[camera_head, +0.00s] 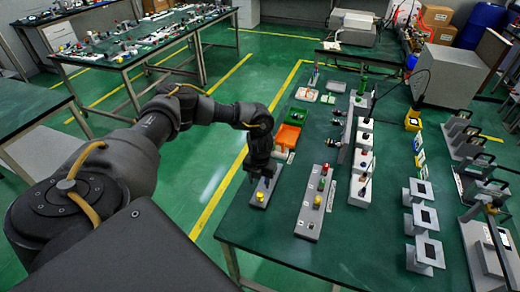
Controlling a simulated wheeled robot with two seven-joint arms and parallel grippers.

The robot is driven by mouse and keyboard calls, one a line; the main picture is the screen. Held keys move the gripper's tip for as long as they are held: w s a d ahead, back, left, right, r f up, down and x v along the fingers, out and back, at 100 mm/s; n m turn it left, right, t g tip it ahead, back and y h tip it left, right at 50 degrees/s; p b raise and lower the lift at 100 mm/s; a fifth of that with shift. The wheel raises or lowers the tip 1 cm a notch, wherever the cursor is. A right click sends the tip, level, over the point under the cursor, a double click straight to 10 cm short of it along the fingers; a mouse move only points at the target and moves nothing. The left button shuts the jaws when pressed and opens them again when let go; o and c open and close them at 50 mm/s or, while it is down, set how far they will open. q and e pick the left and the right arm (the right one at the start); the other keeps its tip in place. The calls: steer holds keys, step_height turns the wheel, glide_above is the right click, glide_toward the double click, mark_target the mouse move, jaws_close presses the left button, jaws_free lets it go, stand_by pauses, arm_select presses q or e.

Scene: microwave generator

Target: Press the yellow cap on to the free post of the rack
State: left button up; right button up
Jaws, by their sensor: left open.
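A yellow cap (260,197) stands on a small grey plate (257,206) near the left edge of the green table. My left gripper (262,176) points down just above and behind this cap. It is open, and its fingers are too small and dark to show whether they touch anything. To the right, a long grey rack (304,220) carries a red cap (325,169), a green cap (321,184) and another yellow cap (317,201) in a row. A small post (311,226) without a coloured cap shows at the rack's near end. My right gripper is not in view.
An orange bin (287,136) and a green bin (297,116) sit behind the left gripper. White boxes (360,190) stand in a row right of the rack, with grey stands (427,252) farther right. Bare table lies between plate and rack and along the front.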

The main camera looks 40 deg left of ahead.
mark_target(260, 194)
arm_select(q)
step_height(260, 194, down, 6)
steer(key=b, duration=0.4)
steer(key=shift+f, duration=0.1)
steer(key=shift+f+b, duration=0.55)
steer(key=shift+f, duration=0.05)
stand_by(0.4)
jaws_close()
stand_by(0.3)
steer(key=shift+r, duration=0.2)
